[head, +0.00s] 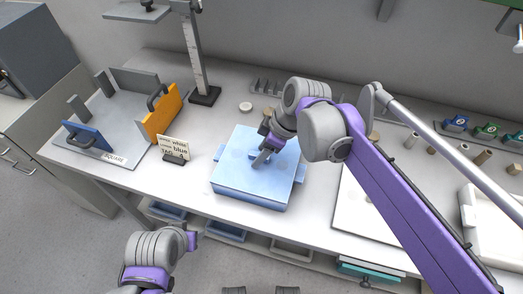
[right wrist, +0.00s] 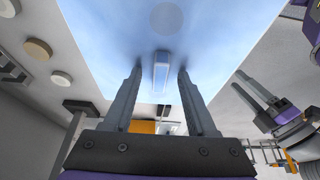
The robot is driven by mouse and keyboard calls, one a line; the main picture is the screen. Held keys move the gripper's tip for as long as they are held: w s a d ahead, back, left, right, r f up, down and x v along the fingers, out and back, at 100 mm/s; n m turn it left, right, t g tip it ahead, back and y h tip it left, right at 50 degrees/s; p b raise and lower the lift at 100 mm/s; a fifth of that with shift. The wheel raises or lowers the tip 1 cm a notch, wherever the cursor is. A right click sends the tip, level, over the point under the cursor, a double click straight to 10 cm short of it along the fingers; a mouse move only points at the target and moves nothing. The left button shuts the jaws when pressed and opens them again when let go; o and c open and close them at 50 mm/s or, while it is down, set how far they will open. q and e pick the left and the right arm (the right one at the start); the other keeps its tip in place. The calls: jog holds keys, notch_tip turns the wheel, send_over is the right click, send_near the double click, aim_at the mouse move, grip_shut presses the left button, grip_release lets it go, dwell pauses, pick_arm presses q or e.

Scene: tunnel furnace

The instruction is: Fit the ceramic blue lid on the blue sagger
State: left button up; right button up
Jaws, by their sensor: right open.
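The blue lid (head: 238,155) lies as a broad light-blue top on the blue sagger (head: 248,198), on the white bench. The seam between them is too small to judge closely. My right gripper (head: 262,160) is over the middle of the lid, pointing down. In the right wrist view its two fingers (right wrist: 158,95) are apart, one on each side of the lid's bar handle (right wrist: 161,76), with a gap to both. My left gripper (right wrist: 256,93) hangs off to the side in the right wrist view, its fingers apart and empty.
A small sign (head: 174,148) stands left of the sagger. Farther left is a grey fixture with an orange plate (head: 162,112) and a blue plate (head: 88,138). A white board (head: 365,220) lies to the right. A post (head: 196,60) stands behind.

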jog(key=shift+r, duration=0.1)
jog(key=p+v, duration=0.1)
jog(key=v, duration=0.9)
jog(key=shift+d+r, duration=0.15)
jog(key=shift+r, duration=0.15)
